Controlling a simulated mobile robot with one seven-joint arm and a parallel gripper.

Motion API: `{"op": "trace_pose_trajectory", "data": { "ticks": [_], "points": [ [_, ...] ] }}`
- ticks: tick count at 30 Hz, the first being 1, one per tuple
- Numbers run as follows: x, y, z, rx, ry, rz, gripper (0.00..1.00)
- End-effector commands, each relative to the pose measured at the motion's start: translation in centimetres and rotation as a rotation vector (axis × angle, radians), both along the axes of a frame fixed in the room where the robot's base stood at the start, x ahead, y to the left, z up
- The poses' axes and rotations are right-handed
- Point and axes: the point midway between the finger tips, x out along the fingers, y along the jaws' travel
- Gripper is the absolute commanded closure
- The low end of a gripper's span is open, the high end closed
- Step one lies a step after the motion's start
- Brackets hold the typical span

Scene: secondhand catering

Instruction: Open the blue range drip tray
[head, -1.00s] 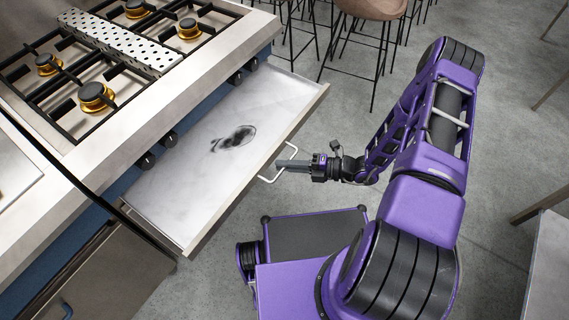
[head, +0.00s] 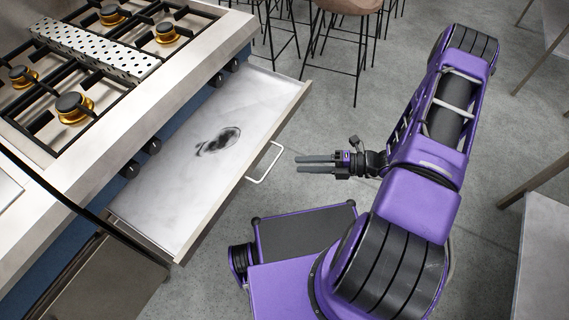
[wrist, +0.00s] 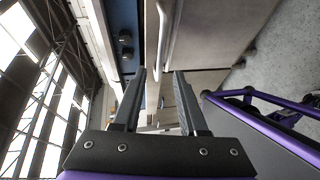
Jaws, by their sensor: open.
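The drip tray (head: 165,200) is pulled well out from the front of the blue range (head: 80,232) in the head view. Its flat grey-white inside has a dark stain. A pale bar handle (head: 265,163) sticks out from its front panel. My gripper (head: 298,163) is open and empty to the right of the handle, with a gap between them. In the wrist view the two fingers of my gripper (wrist: 160,75) are spread apart, and the handle (wrist: 162,35) shows beyond them, not held.
The range top carries burners (head: 73,106) and a perforated metal strip (head: 95,50). Black knobs (head: 152,146) line its front. Bar stools (head: 345,40) stand at the back. A table (head: 545,250) is at the right. Grey floor is clear between tray and stools.

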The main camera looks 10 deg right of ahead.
Motion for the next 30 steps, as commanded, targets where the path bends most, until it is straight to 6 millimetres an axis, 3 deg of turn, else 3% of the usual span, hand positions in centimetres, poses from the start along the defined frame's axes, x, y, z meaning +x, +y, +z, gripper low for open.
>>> {"op": "trace_pose_trajectory", "data": {
  "ticks": [6, 12, 30],
  "points": [
    [-1.4, -4.6, 0.8, -0.003, -0.001, -0.003, 0.58],
    [-2.1, -6.7, 1.3, 0.0, -0.001, -0.001, 0.58],
    [-2.2, -7.2, 1.4, 0.0, 0.0, 0.0, 0.58]
  ]
}}
